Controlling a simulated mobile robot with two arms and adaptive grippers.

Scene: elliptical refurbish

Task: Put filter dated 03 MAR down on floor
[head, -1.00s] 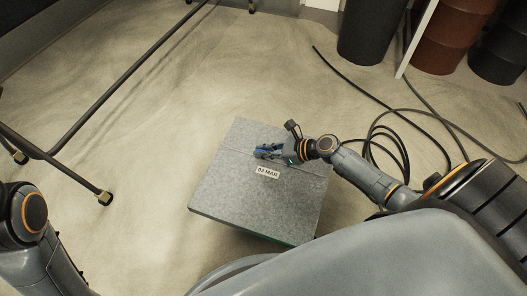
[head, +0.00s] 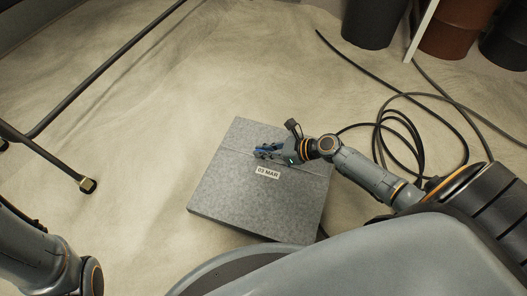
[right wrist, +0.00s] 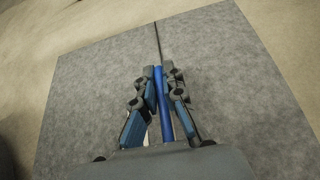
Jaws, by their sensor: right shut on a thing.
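The filter (head: 255,198) is a flat grey square box with a white "03 MAR" label (head: 267,172), in the middle of the head view. It sits low over the pale floor (head: 140,140); I cannot tell whether it touches it. My right gripper (head: 268,152) is shut on a blue strip at the seam on its top face. In the right wrist view the fingers (right wrist: 160,85) close around the blue strip (right wrist: 162,105), with the grey top face (right wrist: 90,95) spread below. My left arm shows at lower left, but its gripper is not in view.
A dark metal frame (head: 105,80) stands at the left, its foot (head: 88,185) on the floor. Black cables (head: 400,130) coil at the right. Dark and brown bins (head: 455,28) stand at the back right. Floor left of and beyond the filter is clear.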

